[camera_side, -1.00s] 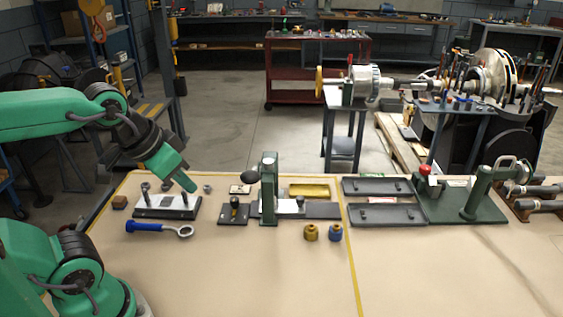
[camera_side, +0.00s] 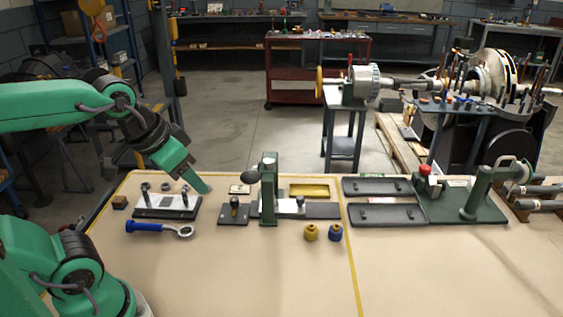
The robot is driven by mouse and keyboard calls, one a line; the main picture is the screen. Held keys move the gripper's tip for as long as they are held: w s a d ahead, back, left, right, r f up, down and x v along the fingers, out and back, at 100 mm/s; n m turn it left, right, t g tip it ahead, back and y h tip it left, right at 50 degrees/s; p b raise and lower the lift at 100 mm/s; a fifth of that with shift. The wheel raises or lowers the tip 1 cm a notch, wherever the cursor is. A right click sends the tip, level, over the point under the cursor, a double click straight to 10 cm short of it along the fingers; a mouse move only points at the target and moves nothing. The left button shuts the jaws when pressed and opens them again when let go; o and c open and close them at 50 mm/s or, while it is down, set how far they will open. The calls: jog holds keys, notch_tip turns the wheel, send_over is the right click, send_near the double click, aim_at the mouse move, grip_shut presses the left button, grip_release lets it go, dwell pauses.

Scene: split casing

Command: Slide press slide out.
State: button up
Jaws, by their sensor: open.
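The slide press has a green upright post (camera_side: 269,185) with a dark ball handle (camera_side: 252,176) on its left side. A dark plate with an upright black knob (camera_side: 233,211) lies at the left of the post. My gripper (camera_side: 204,188) is left of the press, pointing down and right, low over the table beside the fixture with studs. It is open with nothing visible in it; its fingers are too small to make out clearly.
A yellow tray (camera_side: 310,190) sits behind the press. Dark casing trays (camera_side: 386,216) and another green press (camera_side: 477,195) are right. The front table is clear.

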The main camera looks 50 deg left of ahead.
jog(key=w+r+g, duration=0.2)
jog(key=w, duration=0.8)
jog(key=g, duration=0.3)
send_over(300, 197)
jog(key=f, duration=1.5)
jog(key=shift+s+f, duration=0.15)
jog(key=shift+s, duration=0.15)
jog(key=shift+w+f, duration=0.3)
jog(key=shift+f, duration=0.15)
jog(key=shift+f, duration=0.1)
jog(key=shift+f, duration=3.8)
jog(key=shift+c, duration=0.2)
grip_shut()
